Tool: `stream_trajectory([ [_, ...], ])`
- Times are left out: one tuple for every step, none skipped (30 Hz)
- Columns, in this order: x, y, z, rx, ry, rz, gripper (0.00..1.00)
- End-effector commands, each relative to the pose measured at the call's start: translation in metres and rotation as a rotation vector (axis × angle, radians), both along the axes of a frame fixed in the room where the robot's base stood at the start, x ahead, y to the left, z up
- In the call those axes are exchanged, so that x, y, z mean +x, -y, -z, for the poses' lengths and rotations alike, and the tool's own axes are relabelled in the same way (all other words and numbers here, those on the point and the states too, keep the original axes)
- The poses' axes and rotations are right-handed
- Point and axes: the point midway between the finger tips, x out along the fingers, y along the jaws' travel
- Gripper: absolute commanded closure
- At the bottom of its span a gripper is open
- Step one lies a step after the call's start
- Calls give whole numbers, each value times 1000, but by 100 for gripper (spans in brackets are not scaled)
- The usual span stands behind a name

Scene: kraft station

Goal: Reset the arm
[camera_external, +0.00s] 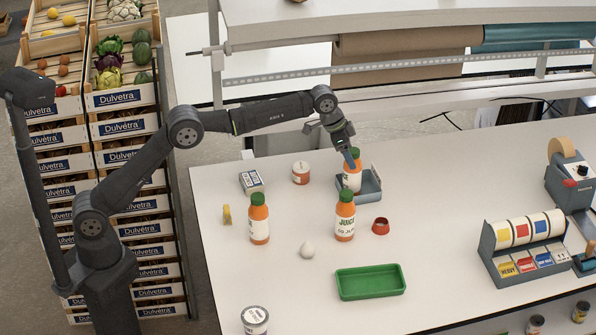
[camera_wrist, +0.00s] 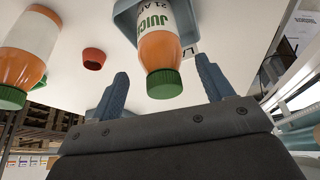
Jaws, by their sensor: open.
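My gripper (camera_external: 350,160) is at the end of my outstretched arm, above the white table. Its two blue fingers (camera_wrist: 162,82) stand apart in the wrist view. An orange juice bottle with a green cap (camera_external: 352,178) stands upright in a grey-blue tray (camera_external: 372,187), right by the fingers. In the wrist view this bottle (camera_wrist: 160,50) shows between and beyond the fingertips, and nothing visibly grips it. Whether a finger touches it I cannot tell.
Two more juice bottles stand nearby, one in the middle (camera_external: 345,218) and one at left (camera_external: 259,220). A red ring (camera_external: 380,226), a white egg-like object (camera_external: 307,250) and a green tray (camera_external: 370,283) lie in front. A label rack (camera_external: 522,245) stands at right.

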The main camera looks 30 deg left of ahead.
Motion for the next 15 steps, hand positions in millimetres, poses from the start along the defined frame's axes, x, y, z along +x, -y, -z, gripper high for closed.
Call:
stream_trajectory([
  [1, 2, 10, 2, -2, 0, 27],
  [2, 3, 14, 2, -2, 0, 27],
  [2, 3, 12, -2, 1, 0, 27],
  [2, 3, 4, -3, 3, 0, 27],
  [2, 3, 0, -3, 3, 0, 27],
  [2, 3, -6, -2, 3, 0, 27],
  [2, 3, -10, -2, 3, 0, 27],
  [3, 3, -13, -2, 3, 0, 27],
  [3, 3, -18, -2, 1, 0, 27],
  [3, 3, -22, -2, 3, 0, 27],
  [2, 3, -26, -2, 1, 0, 27],
  [3, 3, -31, -2, 3, 0, 27],
  [0, 4, -35, -2, 1, 0, 27],
  [-6, 5, -40, -1, 0, 2, 27],
  [-13, 7, -44, -1, 0, 2, 27],
])
